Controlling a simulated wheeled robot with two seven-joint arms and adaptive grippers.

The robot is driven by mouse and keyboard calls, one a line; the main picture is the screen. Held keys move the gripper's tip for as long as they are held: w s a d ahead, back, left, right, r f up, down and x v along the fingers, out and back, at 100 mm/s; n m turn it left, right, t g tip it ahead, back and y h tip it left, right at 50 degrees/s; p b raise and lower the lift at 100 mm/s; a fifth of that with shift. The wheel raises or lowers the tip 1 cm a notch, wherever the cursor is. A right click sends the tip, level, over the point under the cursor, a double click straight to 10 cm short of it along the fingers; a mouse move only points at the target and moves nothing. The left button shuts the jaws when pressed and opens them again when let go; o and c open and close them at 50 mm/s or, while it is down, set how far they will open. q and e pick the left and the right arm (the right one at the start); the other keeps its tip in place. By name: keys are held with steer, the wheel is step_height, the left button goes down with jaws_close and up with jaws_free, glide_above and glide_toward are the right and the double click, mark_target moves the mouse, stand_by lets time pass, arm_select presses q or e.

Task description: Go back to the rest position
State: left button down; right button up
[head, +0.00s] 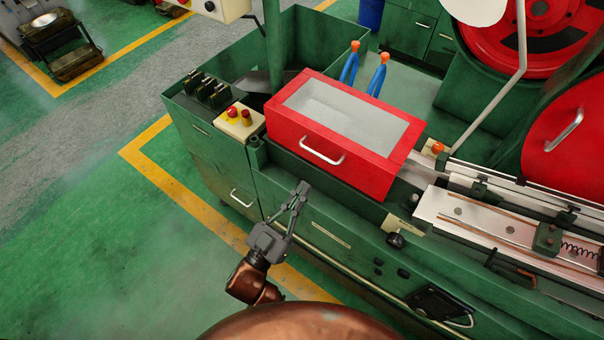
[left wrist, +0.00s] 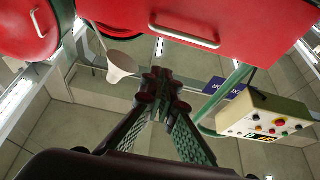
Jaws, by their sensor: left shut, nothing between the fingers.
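My left gripper (head: 299,194) is shut and empty in the head view. It is in front of the green machine, below and left of the handle of a red box-shaped cover (head: 384,170). In the left wrist view the fingers (left wrist: 160,82) meet at their tips with nothing between them. The red cover (left wrist: 250,22) and its handle (left wrist: 185,37) show above the fingers there, apart from them. The cover is closed down on the machine. My right gripper is not in view.
The green machine (head: 213,160) fills the middle and right. A small button box (head: 240,122) stands left of the cover. A red round guard (head: 568,140) is at the far right. Open green floor (head: 90,240) with yellow lines lies to the left.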

arm_select(q)
steer(key=shift+f, duration=0.1)
